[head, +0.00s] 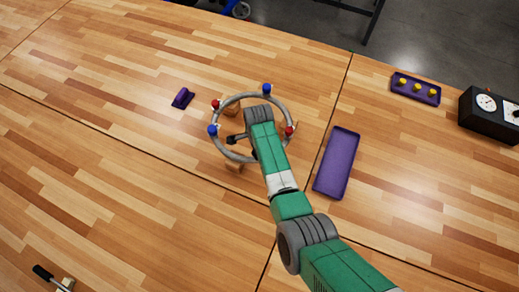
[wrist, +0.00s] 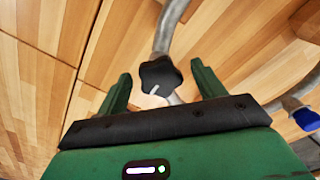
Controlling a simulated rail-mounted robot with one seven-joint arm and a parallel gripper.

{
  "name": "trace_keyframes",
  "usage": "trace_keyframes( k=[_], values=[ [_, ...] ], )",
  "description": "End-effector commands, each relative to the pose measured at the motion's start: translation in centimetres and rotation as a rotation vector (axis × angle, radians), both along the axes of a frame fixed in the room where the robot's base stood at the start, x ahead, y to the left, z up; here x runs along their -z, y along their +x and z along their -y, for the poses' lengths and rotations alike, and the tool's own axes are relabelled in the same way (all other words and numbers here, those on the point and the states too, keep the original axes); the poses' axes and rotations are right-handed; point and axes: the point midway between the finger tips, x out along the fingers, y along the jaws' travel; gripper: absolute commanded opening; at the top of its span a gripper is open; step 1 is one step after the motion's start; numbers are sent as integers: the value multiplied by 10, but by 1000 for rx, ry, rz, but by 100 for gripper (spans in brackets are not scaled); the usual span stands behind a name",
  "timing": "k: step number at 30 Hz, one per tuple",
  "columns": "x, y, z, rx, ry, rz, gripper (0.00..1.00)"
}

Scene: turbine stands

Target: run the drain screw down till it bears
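The drain screw appears to be the black lobed knob (wrist: 160,77) with a white mark, on the grey ring's pipework in the wrist view. My gripper (wrist: 161,70) is open, its green fingers apart on either side of the knob in the picture. Gaps show between knob and fingers; I cannot tell whether the knob lies at fingertip depth. In the head view my arm reaches over the grey ring (head: 222,110) and hides part of its middle. A dark part (head: 236,138) shows left of my arm there; I cannot tell if it is the knob.
The ring carries red (head: 289,131) and blue (head: 267,89) knobs. A purple tray (head: 345,137) lies to its right, a small purple piece (head: 182,98) to its left. A purple holder with yellow pegs (head: 416,99) and a black gauge box (head: 480,125) stand at far right.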

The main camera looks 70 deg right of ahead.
Motion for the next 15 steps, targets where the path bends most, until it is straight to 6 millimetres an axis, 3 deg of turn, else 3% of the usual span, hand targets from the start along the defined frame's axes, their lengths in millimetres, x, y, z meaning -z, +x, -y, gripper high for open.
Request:
trace_keyframes(
  k=[3, 15],
  values=[
    [0, 0, 0, 0, 0, 0, 76],
    [-8, 0, 0, -1, 0, 0, 76]
  ],
)
